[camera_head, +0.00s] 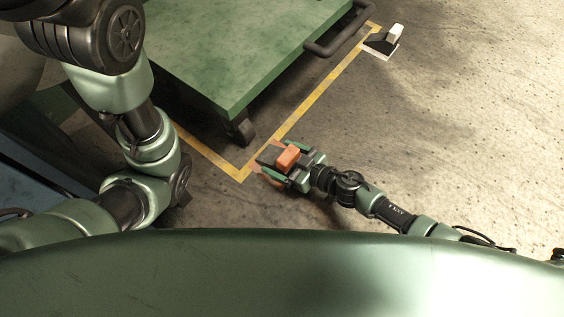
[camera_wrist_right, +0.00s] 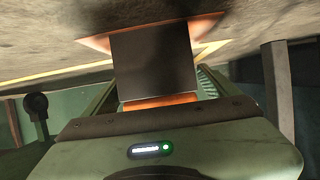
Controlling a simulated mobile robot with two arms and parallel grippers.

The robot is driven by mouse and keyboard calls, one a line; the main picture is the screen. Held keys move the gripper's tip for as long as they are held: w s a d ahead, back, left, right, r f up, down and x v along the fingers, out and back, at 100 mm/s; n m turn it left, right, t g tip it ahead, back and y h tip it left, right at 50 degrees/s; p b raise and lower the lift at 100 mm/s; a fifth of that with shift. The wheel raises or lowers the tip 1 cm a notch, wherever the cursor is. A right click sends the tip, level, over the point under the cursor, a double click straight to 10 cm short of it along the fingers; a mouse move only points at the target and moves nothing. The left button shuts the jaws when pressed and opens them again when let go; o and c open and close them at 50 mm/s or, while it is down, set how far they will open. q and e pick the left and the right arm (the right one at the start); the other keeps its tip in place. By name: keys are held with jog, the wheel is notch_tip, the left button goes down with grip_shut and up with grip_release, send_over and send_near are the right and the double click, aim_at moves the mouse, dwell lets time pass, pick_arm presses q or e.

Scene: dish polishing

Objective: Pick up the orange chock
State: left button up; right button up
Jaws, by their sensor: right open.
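The orange chock (camera_head: 287,157) sits at the right gripper, low by the floor near the corner of the yellow line. It has an orange block and a dark grey face. My right gripper (camera_head: 273,156) is open, with its green fingers on either side of the chock. In the right wrist view the dark face of the chock (camera_wrist_right: 153,62) fills the space between the fingers, with an orange strip below it. I cannot tell whether the fingers touch it. My left arm comes in at the left of the head view; its gripper is out of view.
A green cart (camera_head: 240,55) with a dark handle (camera_head: 340,38) and a caster (camera_head: 241,131) stands just above the right gripper. A yellow floor line (camera_head: 308,100) runs beside it. A black and white chock (camera_head: 382,44) lies at the upper right. The floor to the right is clear.

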grip_shut()
jog(key=shift+r, duration=0.1)
jog(key=shift+r, duration=0.15)
